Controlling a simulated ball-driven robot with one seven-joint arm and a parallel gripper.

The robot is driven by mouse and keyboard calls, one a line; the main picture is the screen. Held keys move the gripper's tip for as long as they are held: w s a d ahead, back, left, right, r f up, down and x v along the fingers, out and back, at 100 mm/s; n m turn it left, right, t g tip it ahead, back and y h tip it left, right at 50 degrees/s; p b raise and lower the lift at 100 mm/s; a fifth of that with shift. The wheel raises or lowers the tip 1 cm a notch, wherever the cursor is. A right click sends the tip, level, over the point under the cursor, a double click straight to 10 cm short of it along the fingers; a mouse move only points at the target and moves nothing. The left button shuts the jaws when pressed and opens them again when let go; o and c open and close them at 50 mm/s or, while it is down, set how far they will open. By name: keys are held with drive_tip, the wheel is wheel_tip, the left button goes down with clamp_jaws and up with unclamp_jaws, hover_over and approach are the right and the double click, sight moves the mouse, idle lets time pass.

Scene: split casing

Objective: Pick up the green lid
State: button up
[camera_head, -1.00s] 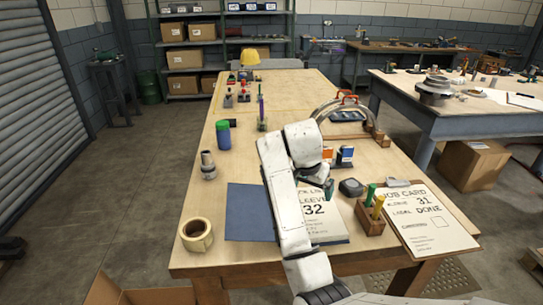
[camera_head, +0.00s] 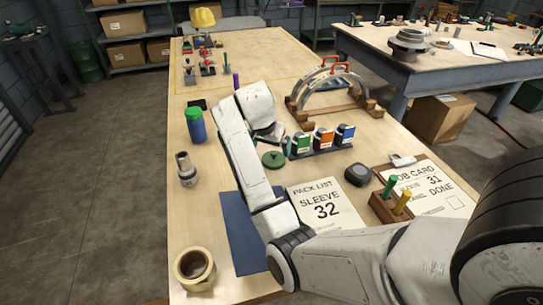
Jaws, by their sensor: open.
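The green lid (camera_head: 273,159) is a small dark green disc with a raised part on top. It lies on the wooden bench, left of the row of coloured boxes. My gripper (camera_head: 271,143) is at the end of my white arm, close to the far side of the lid in the picture. It is open, and nothing shows between its fingers. The fingers are small and partly hidden by my wrist, and I cannot tell their height above the bench.
Green, orange and blue boxes (camera_head: 324,139) stand close on the right. A casing arch with red handles (camera_head: 332,88) is behind them. A blue-green bottle (camera_head: 195,124), metal part (camera_head: 186,168) and tape roll (camera_head: 194,267) stand left. A pack list (camera_head: 325,205) lies in front.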

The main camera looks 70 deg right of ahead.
sight(273, 155)
drive_tip(key=shift+p+x, duration=0.7)
drive_tip(key=shift+x, duration=2.9)
drive_tip(key=shift+d, duration=0.1)
drive_tip(key=c, duration=0.9)
